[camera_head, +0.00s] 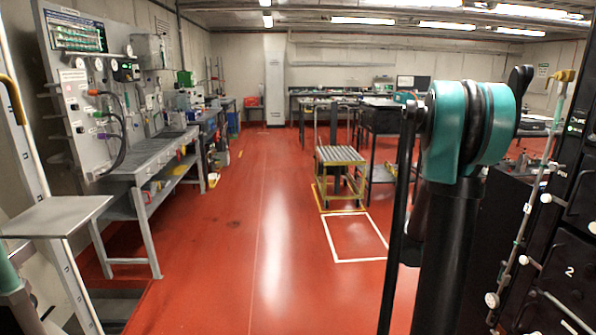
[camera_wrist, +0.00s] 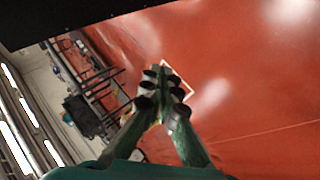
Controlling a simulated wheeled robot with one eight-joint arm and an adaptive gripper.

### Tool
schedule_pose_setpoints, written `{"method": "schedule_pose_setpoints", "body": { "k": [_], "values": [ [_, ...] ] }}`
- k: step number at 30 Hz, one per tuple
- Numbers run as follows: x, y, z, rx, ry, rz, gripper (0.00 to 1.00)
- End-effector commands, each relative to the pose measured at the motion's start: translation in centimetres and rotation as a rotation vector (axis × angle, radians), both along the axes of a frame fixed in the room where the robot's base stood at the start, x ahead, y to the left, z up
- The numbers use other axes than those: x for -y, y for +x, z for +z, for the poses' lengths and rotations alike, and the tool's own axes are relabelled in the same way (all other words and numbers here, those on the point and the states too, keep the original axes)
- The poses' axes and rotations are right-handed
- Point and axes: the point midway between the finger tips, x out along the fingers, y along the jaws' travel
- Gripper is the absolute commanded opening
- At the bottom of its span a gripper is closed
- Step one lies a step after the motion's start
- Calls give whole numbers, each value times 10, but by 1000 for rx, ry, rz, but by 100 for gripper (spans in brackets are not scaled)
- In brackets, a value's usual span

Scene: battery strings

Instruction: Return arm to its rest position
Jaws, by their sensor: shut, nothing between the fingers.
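My gripper (camera_wrist: 164,88) shows in the wrist view, its two green fingers with dark pads close together and shut, with nothing held. Beyond the fingers lie red floor and a white-outlined floor square, partly hidden by the fingertips. In the head view, my own arm stands upright on the right, with a black column and a teal joint at its top. I cannot make out the gripper there.
A grey workbench (camera_head: 150,158) with a gauge panel (camera_head: 85,95) runs along the left. A yellow-framed cart (camera_head: 340,156) stands mid-room behind a white floor square (camera_head: 355,260). Black numbered cabinets (camera_head: 570,262) stand close on the right. The red floor (camera_head: 240,240) between is clear.

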Motion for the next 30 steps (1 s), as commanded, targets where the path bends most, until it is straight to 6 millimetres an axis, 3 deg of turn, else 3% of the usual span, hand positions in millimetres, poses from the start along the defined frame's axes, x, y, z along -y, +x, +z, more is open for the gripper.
{"method": "schedule_pose_setpoints", "body": {
  "k": [1,6,18,24,30],
  "values": [
    [-20,-14,4,3,45,-8,0],
    [-77,-61,8,4,201,-47,0],
    [-193,-191,-7,-62,543,-153,0],
    [-227,-241,-20,-107,652,-194,0],
    [-237,-257,-25,-125,688,-211,0]
  ]
}}
